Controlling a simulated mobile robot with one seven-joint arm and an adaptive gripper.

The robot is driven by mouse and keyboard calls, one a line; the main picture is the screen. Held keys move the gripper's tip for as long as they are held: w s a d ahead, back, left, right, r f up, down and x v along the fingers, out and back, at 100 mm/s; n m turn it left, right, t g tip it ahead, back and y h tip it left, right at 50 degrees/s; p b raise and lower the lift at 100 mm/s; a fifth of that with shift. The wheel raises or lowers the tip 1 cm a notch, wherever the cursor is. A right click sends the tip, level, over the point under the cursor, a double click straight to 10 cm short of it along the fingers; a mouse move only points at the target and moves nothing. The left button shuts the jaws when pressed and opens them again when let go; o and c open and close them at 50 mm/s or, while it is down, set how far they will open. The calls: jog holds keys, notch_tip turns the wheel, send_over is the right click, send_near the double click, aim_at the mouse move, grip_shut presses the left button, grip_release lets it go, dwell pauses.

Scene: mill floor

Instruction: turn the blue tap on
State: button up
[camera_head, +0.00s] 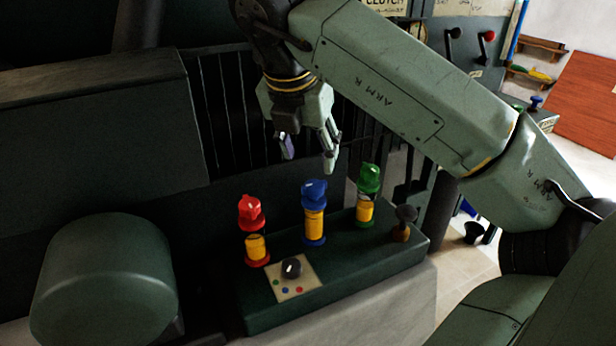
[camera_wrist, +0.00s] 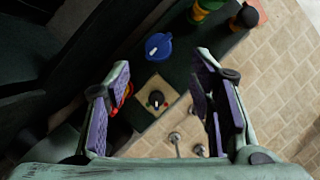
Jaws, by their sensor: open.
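The blue tap (camera_head: 314,190) stands upright on a dark green bench block, between a red tap and a green tap. Its blue knob has a white mark and sits above a yellow body with a blue base. In the wrist view the blue knob (camera_wrist: 158,46) shows from above, just beyond the fingertips and between their lines. My gripper (camera_head: 309,155) is open and empty, pointing down above the blue tap and apart from it. Its two fingers with purple pads also show in the wrist view (camera_wrist: 163,63).
The red tap (camera_head: 251,212) is at left, partly hidden by a finger in the wrist view. The green tap (camera_head: 369,178) and a black-balled lever (camera_head: 405,213) are at right. A black dial (camera_head: 291,268) is in front. Dark railings stand behind.

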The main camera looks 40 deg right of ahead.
aim_at(314, 184)
jog(key=p+x, duration=0.1)
jog(key=x, duration=0.8)
jog(key=shift+a+p, duration=0.15)
jog(key=shift+p, duration=0.15)
jog(key=shift+c, duration=0.2)
jog(key=c, duration=1.1)
